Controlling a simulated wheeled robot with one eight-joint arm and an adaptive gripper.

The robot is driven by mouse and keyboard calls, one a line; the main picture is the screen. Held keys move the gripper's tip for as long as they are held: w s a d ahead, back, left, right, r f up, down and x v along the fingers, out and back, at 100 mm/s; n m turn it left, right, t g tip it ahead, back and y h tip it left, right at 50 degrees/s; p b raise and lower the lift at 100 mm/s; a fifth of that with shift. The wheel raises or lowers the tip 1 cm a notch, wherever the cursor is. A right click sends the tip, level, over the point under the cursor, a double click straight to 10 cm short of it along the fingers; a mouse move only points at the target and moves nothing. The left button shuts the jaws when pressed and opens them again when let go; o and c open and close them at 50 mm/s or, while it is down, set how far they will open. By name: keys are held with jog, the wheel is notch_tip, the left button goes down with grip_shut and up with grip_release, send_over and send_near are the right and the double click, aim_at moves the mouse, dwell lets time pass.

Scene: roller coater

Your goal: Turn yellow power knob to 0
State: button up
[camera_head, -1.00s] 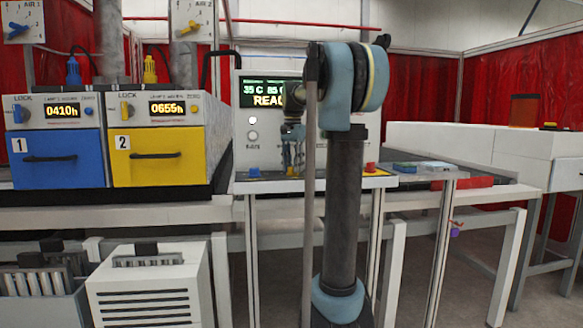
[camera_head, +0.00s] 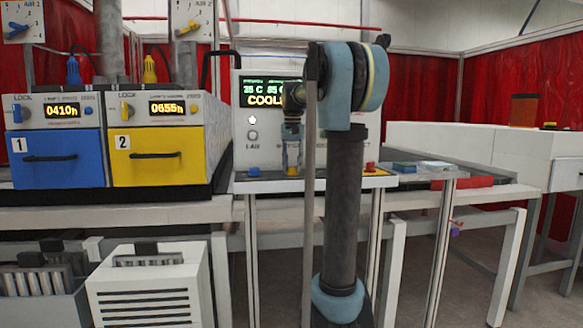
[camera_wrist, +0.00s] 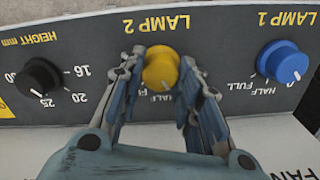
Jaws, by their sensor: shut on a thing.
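The yellow knob (camera_wrist: 160,72) sits on a dark panel under the upside-down label LAMP 2 in the wrist view. My gripper (camera_wrist: 163,80) has one finger on each side of it and is shut on it. HALF and FULL marks show beside the knob; its pointer and any 0 mark cannot be made out. In the head view my gripper (camera_head: 292,162) points down at the front panel of the machine with the display (camera_head: 262,95). A small yellow bit of the knob (camera_head: 292,171) shows at the fingertips.
A blue LAMP 1 knob (camera_wrist: 283,63) is on the right and a black HEIGHT knob (camera_wrist: 38,77) on the left. A red button (camera_head: 370,167) is on the panel's right. Blue (camera_head: 58,157) and yellow (camera_head: 155,155) drawer units stand at left.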

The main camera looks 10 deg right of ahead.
jog(key=shift+n, duration=1.7)
jog(key=o, duration=1.1)
jog(key=shift+r, duration=0.15)
notch_tip(320, 180, up, 12)
jog(key=shift+w+f, duration=0.1)
jog(key=shift+f, duration=0.1)
